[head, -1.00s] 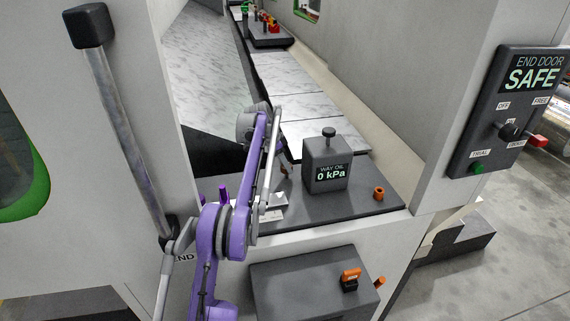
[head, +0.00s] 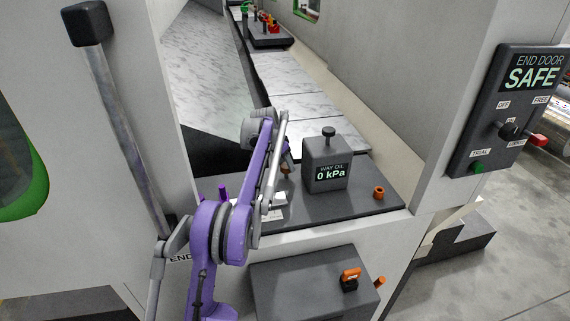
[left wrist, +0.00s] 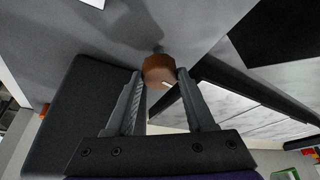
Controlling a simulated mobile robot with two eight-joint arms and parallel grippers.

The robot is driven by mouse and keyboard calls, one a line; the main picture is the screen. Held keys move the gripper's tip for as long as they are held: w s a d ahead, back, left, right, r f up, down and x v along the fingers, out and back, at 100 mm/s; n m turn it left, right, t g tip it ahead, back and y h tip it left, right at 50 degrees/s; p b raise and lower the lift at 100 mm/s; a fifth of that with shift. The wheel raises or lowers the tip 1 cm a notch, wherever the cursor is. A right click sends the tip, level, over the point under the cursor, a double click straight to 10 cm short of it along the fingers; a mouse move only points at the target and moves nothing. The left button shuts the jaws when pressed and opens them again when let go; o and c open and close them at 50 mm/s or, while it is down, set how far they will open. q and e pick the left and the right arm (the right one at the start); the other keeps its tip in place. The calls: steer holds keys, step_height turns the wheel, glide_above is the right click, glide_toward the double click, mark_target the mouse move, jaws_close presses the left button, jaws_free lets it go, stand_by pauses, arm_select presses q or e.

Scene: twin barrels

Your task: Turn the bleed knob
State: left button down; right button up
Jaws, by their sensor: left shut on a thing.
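The bleed knob is a brown-orange faceted knob (left wrist: 158,69) on a short grey stem, with a small pale mark on its face. In the left wrist view it sits between the fingertips of my left gripper (left wrist: 160,76), which is shut on it. In the head view my left gripper (head: 287,162) is beside the left face of the dark grey way oil unit (head: 325,165), whose display reads 0 kPa. There the knob (head: 286,171) is mostly hidden by the gripper and arm. My right gripper is not in view.
The unit stands on a dark plate (head: 335,205) with an orange peg (head: 379,192) at right and a purple peg (head: 223,191) at left. A grey box (head: 290,285) is below. The end door panel (head: 505,120) reads SAFE. A door bar (head: 125,140) rises at left.

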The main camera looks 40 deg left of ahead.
arm_select(q)
steer(key=shift+d+n+y, duration=0.1)
steer(key=shift+n+y, duration=0.3)
steer(key=shift+n, duration=0.7)
steer(key=shift+c, duration=1.3)
jaws_free()
steer(key=v, duration=1)
steer(key=shift+r, duration=0.4)
steer(key=shift+s+d, duration=0.15)
steer(key=shift+d, duration=0.05)
